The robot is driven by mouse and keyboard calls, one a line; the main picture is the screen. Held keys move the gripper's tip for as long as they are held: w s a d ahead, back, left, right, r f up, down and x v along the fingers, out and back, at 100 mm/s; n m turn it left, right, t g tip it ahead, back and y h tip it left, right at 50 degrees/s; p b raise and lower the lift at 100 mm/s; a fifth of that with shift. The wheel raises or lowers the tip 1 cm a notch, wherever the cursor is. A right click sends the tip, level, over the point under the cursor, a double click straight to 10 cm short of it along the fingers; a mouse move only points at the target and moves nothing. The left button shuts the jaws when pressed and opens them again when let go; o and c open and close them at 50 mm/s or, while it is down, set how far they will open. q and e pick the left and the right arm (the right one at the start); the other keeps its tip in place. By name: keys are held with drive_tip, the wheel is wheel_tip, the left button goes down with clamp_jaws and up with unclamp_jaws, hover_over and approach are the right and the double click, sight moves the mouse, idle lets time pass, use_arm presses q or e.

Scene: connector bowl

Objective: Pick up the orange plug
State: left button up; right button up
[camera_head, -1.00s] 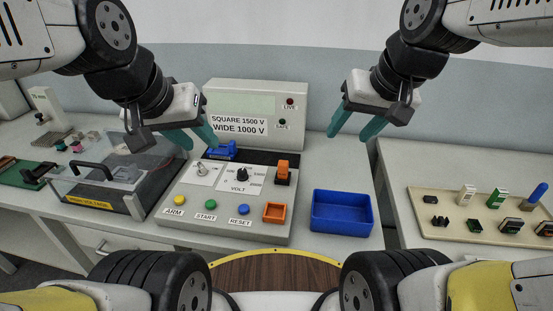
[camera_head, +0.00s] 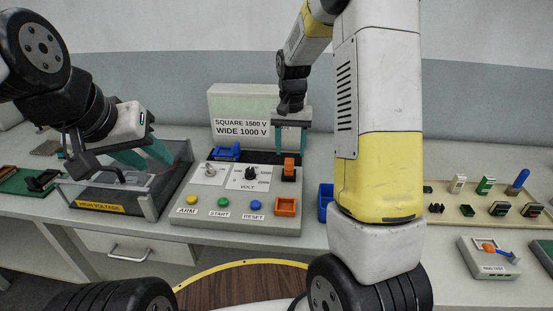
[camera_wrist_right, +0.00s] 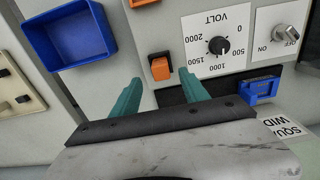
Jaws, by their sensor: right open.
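The orange plug (camera_head: 289,166) stands upright at the right side of the tester panel, in a dark strip. It also shows in the right wrist view (camera_wrist_right: 160,70). My right gripper (camera_head: 291,149) is open and empty above and behind the plug, pointing down. In the right wrist view its two teal fingertips (camera_wrist_right: 160,80) lie to either side of the plug, with gaps showing. My left gripper (camera_head: 157,163) is open and empty over the clear-lidded high-voltage box.
The tester (camera_head: 244,215) has knobs and buttons. A blue connector (camera_head: 226,153) sits left of the plug, an orange square frame (camera_head: 286,206) in front. A blue bin (camera_wrist_right: 68,35) is beside the tester, mostly hidden by my right arm in the head view. A tray (camera_head: 464,216) holds several connectors.

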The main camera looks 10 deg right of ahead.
sight(290, 160)
wheel_tip(290, 160, down, 6)
drive_tip(key=shift+w+f, duration=0.1)
drive_tip(key=shift+f, duration=0.15)
drive_tip(key=shift+c, duration=0.2)
clamp_jaws()
